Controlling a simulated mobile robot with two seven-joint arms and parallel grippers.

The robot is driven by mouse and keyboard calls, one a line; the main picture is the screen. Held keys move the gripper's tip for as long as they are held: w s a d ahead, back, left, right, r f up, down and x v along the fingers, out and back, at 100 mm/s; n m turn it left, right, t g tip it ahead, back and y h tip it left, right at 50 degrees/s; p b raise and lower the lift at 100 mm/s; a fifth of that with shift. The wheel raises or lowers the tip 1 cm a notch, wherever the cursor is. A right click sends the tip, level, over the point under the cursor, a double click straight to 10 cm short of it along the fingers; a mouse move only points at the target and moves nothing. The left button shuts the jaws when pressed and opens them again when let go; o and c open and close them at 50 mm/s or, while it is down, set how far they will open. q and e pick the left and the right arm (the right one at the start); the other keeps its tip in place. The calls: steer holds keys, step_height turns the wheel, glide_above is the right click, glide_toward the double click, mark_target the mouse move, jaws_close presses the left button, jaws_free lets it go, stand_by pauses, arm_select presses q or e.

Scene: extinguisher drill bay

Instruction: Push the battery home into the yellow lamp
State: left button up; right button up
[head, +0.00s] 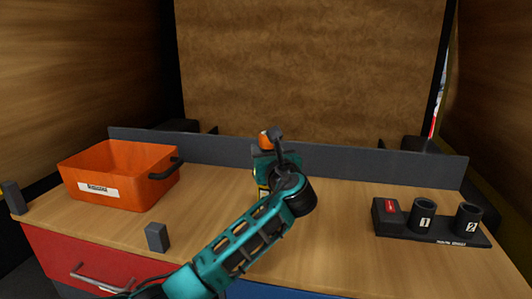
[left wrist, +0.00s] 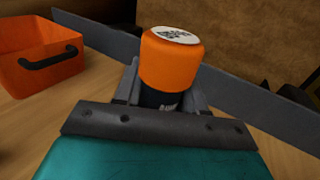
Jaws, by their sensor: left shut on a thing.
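The battery (head: 264,140) has an orange cap and, in the left wrist view (left wrist: 171,62), a white label on top and a dark body below. My left gripper (head: 266,156) is shut on it, one finger on each side of the dark body, near the middle of the bench. Small yellow patches (head: 262,188), probably the yellow lamp, show just below the gripper in the head view. My own arm and gripper hide most of that spot. I cannot tell whether the battery is in the lamp or above it. My right gripper is not in view.
An orange bin (head: 133,192) stands at the left of the wooden bench. A dark rack (head: 440,236) with a red-labelled block and cups marked 1 and 2 stands at the right. A small grey block (head: 157,237) stands near the front edge. A low grey wall (head: 345,163) runs behind.

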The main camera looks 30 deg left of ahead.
arm_select(q)
steer(key=o, duration=1.2)
steer(key=v, duration=1.3)
steer(key=shift+a, duration=0.1)
